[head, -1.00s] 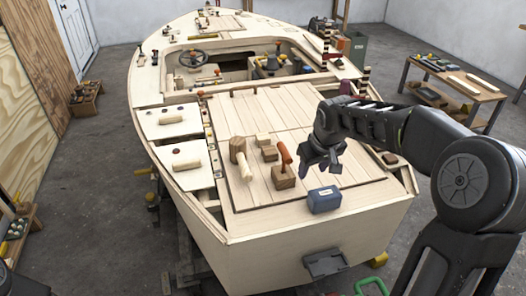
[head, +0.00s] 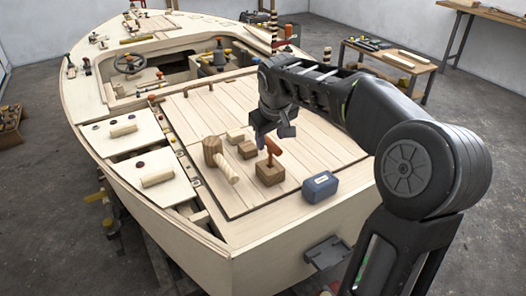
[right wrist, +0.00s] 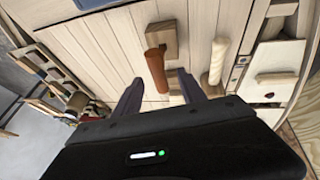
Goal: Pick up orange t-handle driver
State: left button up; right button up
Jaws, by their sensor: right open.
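The orange t-handle driver (head: 272,147) stands in a brown wooden block (head: 269,173) on the boat's plank deck, its orange handle up. Its shaft is hidden. My right gripper (head: 271,135) is open, just behind and above the orange handle in the head view. In the right wrist view the orange handle (right wrist: 157,72) lies between the two spread fingers of the right gripper (right wrist: 160,78), and the wooden block (right wrist: 163,38) shows beyond it. I cannot tell whether a finger touches the handle. My left gripper is not in view.
Close to the driver are a wooden mallet (head: 213,153), a small wood block (head: 247,150) and a blue box (head: 320,187). Pale hatch panels (head: 158,178) with handles lie to the left. The planks (head: 320,135) right of the driver are mostly clear.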

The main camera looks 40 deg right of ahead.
aim_at(269, 149)
jog(key=shift+s+d, duration=0.1)
jog(key=shift+x, duration=1.3)
jog(key=x, duration=0.5)
jog(key=shift+w, duration=0.25)
jog(key=shift+c, duration=0.3)
grip_shut()
